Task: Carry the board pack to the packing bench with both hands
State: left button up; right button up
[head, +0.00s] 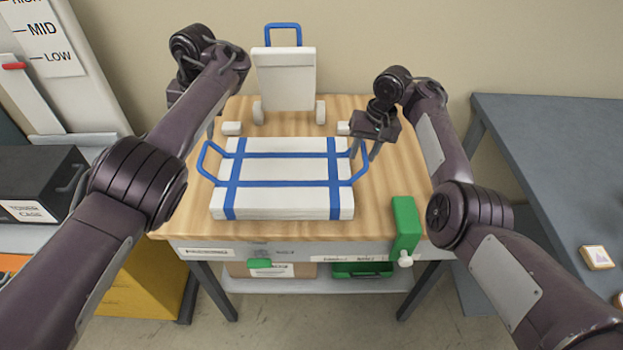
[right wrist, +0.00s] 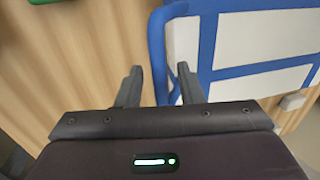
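The board pack (head: 283,170) is a flat white pack with blue straps, lying on the wooden-topped bench (head: 400,170). A blue loop handle stands out at its left end (head: 207,161) and another at its right end (head: 361,165). My right gripper (head: 366,152) is open at the right handle. In the right wrist view its two fingers (right wrist: 158,88) are apart, with the blue handle (right wrist: 157,45) running between them. My left gripper (head: 210,128) is near the left handle, mostly hidden behind my left arm. I cannot tell which table is the packing bench.
A white upright piece with a blue handle (head: 284,78) stands behind the pack, between small white blocks. A green block (head: 404,225) sits at the bench's front right. A grey table (head: 550,150) stands right, largely clear. A black case (head: 35,180) is at left.

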jog(key=shift+r, duration=0.3)
notch_tip(320, 180, up, 7)
jog(key=d, duration=0.1)
jog(key=shift+d+f, duration=0.15)
jog(key=shift+d, duration=0.1)
